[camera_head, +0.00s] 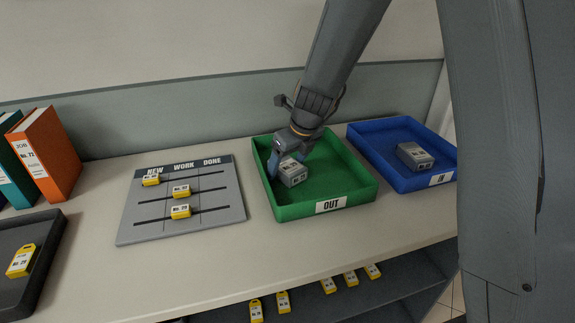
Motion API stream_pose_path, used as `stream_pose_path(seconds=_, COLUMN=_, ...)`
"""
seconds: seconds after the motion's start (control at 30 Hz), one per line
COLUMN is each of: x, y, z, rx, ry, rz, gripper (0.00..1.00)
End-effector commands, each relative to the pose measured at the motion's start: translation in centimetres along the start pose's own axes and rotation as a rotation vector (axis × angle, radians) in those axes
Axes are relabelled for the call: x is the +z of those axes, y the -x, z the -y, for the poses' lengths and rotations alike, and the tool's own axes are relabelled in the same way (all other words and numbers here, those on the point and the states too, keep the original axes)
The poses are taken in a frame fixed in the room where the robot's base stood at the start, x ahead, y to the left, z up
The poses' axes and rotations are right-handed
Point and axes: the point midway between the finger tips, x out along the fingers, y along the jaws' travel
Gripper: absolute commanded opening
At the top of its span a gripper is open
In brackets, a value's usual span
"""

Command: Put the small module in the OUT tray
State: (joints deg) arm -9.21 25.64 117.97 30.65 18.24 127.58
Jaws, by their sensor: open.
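A small grey box-shaped module (293,173) with a white label rests in the left part of the green OUT tray (349,201). My gripper (284,160) is over the same tray, right at the module's upper left side. Its jaws are open; one blue-grey finger reaches down beside the module. Whether the fingers touch it I cannot tell, as the gripper hides part of that area. A second grey module (415,156), which looks somewhat larger, lies in the blue tray (423,183) at the right.
A grey board (130,231) headed "WORK" and "DONE" holds yellow tags on slots. At the left are a dark tray (22,296) with a yellow tag and upright binders (52,150). A wall panel stands behind.

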Motion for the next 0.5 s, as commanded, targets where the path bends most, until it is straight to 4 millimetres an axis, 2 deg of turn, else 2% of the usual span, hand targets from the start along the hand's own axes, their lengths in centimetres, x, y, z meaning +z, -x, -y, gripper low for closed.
stream_pose_path(seconds=0.17, x=0.2, y=2.0, z=0.1, rx=-0.002, ry=0.001, rz=0.004, gripper=0.72)
stream_pose_path(seconds=0.5, x=0.2, y=8.6, z=0.1, rx=-0.002, ry=0.0, rz=0.005, gripper=0.72)
